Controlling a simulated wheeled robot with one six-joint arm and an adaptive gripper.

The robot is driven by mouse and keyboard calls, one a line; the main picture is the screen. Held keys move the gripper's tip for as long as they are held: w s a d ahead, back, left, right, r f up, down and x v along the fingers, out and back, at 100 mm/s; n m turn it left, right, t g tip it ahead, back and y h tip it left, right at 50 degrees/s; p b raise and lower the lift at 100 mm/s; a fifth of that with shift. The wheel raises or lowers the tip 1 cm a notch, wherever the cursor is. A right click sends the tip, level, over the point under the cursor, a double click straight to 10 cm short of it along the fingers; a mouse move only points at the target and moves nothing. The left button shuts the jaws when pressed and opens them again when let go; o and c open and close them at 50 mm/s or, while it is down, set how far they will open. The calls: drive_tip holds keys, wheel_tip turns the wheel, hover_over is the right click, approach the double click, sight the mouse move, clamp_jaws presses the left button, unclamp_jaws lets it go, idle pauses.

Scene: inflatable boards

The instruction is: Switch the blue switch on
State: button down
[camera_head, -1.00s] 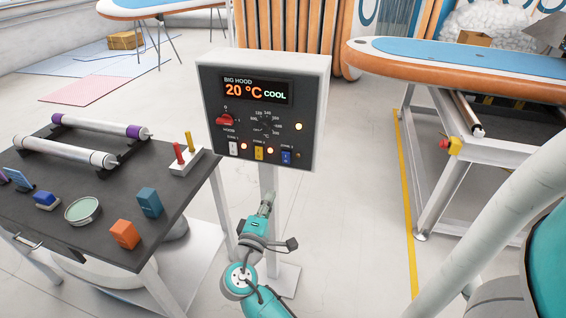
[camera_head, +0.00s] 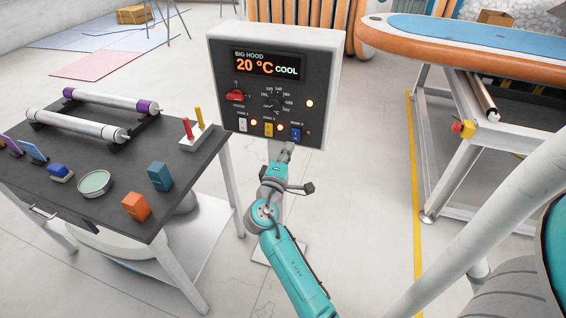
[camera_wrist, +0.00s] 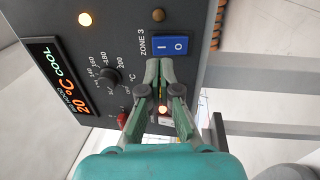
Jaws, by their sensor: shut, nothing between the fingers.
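The control box (camera_head: 222,62) carries a blue rocker switch (camera_head: 296,134) at the lower right of its dark panel, marked ZONE 3. In the wrist view the blue switch (camera_wrist: 172,45) shows the marks I and O. The small lamp (camera_wrist: 158,15) beside it looks dark. My gripper (camera_head: 286,148) is just below the panel's lower edge, under the blue and yellow switches. In the wrist view my fingers (camera_wrist: 159,65) are shut and empty, with their tips close to the blue switch's edge; I cannot tell whether they touch.
The yellow switch (camera_head: 269,130) and white switch (camera_head: 242,125) each have a lit lamp beside them. A red knob (camera_head: 235,96) sits above, under the display reading 20 °C COOL. A dark worktable (camera_head: 110,210) stands left; an orange-edged board (camera_head: 470,52) on a frame stands right.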

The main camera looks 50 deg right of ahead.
sight(295, 132)
drive_tip(key=shift+x, duration=2.3)
drive_tip(key=shift+d+r, duration=0.2)
drive_tip(key=shift+d, duration=0.05)
